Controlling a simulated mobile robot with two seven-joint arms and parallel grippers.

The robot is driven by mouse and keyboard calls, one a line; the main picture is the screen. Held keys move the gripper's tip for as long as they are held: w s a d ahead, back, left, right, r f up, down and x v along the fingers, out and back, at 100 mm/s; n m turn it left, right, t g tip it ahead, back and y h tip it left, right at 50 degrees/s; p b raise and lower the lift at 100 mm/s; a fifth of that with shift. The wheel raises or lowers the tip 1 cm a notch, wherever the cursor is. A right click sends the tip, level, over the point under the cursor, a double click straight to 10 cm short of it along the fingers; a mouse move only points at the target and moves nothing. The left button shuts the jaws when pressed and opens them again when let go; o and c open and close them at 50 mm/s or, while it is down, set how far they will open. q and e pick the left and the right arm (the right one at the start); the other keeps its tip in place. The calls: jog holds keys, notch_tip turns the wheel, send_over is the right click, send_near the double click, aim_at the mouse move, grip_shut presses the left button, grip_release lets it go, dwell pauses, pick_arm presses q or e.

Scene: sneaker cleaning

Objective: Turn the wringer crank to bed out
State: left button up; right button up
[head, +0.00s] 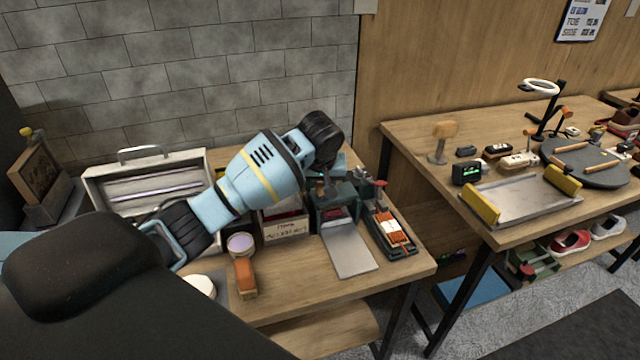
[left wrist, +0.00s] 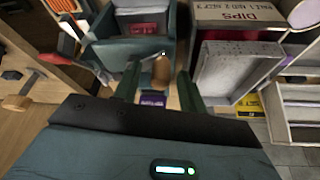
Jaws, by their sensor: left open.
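The wringer (head: 337,203) is a dark green housing on the left table, with a flat grey metal bed (head: 348,250) reaching toward the table's front edge. My left gripper (head: 327,186) is above it, pointing down; its fingers are small and partly hidden in the head view. In the left wrist view the green wringer body (left wrist: 128,52) lies ahead. A brown crank knob (left wrist: 161,70) on a thin metal arm shows between the open fingers of my left gripper (left wrist: 158,80). I cannot tell whether either finger touches the knob. My right gripper is not in view.
A red-handled tool (head: 380,195) in a tray stands right of the wringer. A lettered box (head: 286,226) stands to its left, with an orange-handled brush (head: 245,275) nearby. An open metal case (head: 150,185) is behind. A second table (head: 400,140) stands right, beyond a gap.

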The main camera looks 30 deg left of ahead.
pick_arm(q)
grip_shut()
